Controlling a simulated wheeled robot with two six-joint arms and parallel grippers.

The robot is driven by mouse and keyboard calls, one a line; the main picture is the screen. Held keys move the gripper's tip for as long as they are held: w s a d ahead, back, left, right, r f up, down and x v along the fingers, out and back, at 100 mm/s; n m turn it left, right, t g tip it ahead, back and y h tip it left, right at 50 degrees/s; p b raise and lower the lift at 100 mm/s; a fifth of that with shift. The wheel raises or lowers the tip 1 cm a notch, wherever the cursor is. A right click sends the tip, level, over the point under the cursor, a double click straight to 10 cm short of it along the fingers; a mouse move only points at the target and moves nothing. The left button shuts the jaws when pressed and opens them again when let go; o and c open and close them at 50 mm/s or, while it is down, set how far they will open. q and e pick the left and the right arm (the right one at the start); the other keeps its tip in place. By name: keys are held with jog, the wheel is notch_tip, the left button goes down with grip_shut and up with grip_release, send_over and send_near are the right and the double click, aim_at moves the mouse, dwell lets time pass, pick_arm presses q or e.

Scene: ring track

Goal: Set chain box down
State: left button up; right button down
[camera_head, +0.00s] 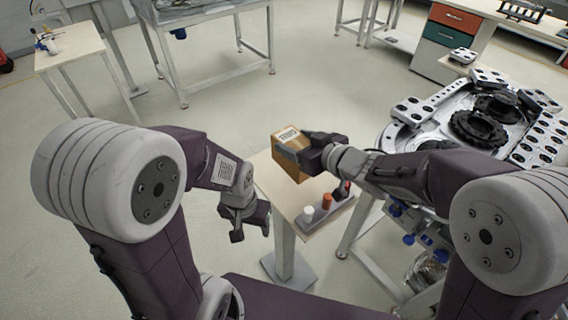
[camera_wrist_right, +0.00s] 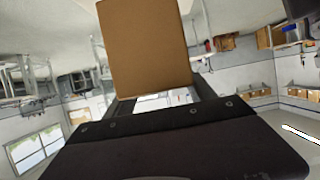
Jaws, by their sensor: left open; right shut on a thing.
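The chain box (camera_head: 290,155) is a brown carton with a white printed label on its top. It is over the small wooden side table (camera_head: 275,185) in the head view; I cannot tell whether it touches the tabletop. My right gripper (camera_head: 318,152) is shut on the box from its right side. In the right wrist view the box (camera_wrist_right: 145,45) fills the upper middle as a plain brown face beyond the gripper (camera_wrist_right: 155,105). My left gripper (camera_head: 252,222) is open and empty, left of the table and apart from the box.
White and orange-red pieces (camera_head: 327,201) stand in a dark holder at the small table's front right. A metal workbench (camera_head: 395,140) with black toothed rings is close on the right. Another small table (camera_head: 70,45) stands far left. Open floor lies between.

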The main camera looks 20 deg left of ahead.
jog(key=a, duration=0.1)
jog(key=a+f, duration=0.1)
jog(key=w+a+f+b, duration=0.1)
jog(key=a, duration=0.1)
notch_tip(320, 180, down, 4)
jog(key=shift+r+b, duration=0.1)
jog(key=shift+b, duration=0.85)
jog(key=shift+f, duration=0.25)
jog(key=shift+r, duration=0.1)
jog(key=shift+d, duration=0.1)
jog(key=shift+c, duration=1.6)
grip_release()
jog(key=shift+s+f, duration=0.1)
jog(key=shift+f, duration=0.15)
